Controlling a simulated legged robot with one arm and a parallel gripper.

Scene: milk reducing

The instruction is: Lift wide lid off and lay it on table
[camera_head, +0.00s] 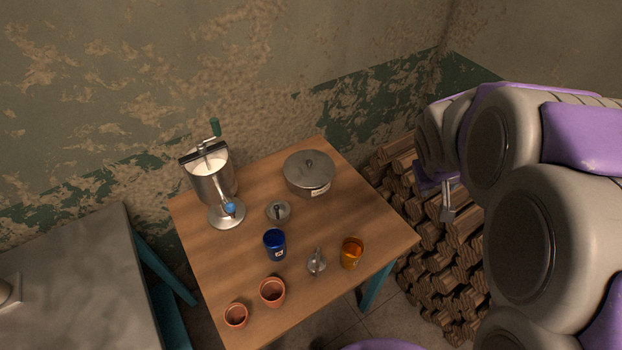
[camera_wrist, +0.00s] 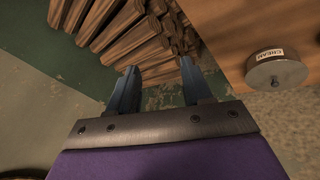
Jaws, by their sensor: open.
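The wide grey metal lid (camera_head: 309,164) with a loop handle sits on a round metal pot (camera_head: 311,187) at the table's back right. The pot has a pale label on its side, which reads CREAM in the wrist view. The lid also shows in the wrist view (camera_wrist: 277,74), at the right edge. The wooden table (camera_head: 225,275) has bare top around the pot. My gripper (camera_head: 447,212) is to the right of the table, over the firewood, apart from the lid. In the wrist view my gripper (camera_wrist: 157,75) has its two fingers spread with nothing between them.
A hand-cranked metal separator (camera_head: 211,182) stands at the back left. Two small lids (camera_head: 278,211) (camera_head: 316,262), a blue jar (camera_head: 275,244), an amber jar (camera_head: 352,254) and two clay cups (camera_head: 272,292) (camera_head: 236,316) stand forward. Stacked firewood (camera_head: 445,275) lies right.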

